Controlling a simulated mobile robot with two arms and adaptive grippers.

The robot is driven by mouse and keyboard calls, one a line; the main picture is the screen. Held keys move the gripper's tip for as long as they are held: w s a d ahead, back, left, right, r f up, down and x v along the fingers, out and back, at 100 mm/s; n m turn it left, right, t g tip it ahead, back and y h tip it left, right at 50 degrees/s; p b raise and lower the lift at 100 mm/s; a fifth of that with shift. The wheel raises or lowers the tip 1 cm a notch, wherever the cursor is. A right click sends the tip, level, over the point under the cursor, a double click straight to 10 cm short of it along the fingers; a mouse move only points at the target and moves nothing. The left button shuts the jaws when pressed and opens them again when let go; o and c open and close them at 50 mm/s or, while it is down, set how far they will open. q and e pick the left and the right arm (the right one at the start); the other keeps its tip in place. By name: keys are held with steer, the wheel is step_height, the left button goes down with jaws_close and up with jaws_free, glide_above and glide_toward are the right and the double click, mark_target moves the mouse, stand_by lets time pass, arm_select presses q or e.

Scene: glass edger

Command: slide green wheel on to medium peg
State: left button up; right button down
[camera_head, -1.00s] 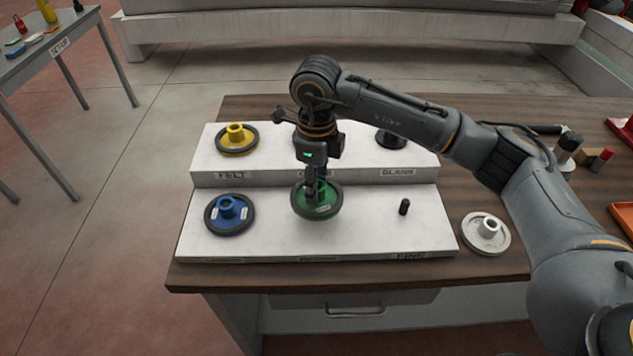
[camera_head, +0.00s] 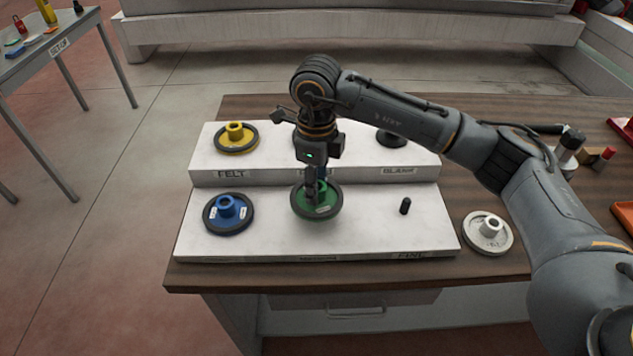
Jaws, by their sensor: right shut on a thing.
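The green wheel (camera_head: 322,207) has a dark rim and a green hub, and is over the middle place of the front step of the white stand (camera_head: 370,232). My right gripper (camera_head: 315,190) points down from above and is shut on the wheel's hub. The wheel looks close above the step. The medium peg is hidden under the wheel, and I cannot tell whether the wheel is around it. My left gripper is out of view.
A blue wheel (camera_head: 228,217) sits front left and a yellow wheel (camera_head: 236,144) back left on the stand. A bare dark peg (camera_head: 405,206) stands front right, by the FINE label. A white wheel (camera_head: 487,232) lies on the wooden table to the right.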

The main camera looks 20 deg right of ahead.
steer(key=shift+f+b, duration=1.8)
steer(key=shift+f, duration=0.35)
steer(key=c, duration=0.8)
jaws_free()
steer(key=shift+o, duration=0.2)
step_height(320, 180, up, 12)
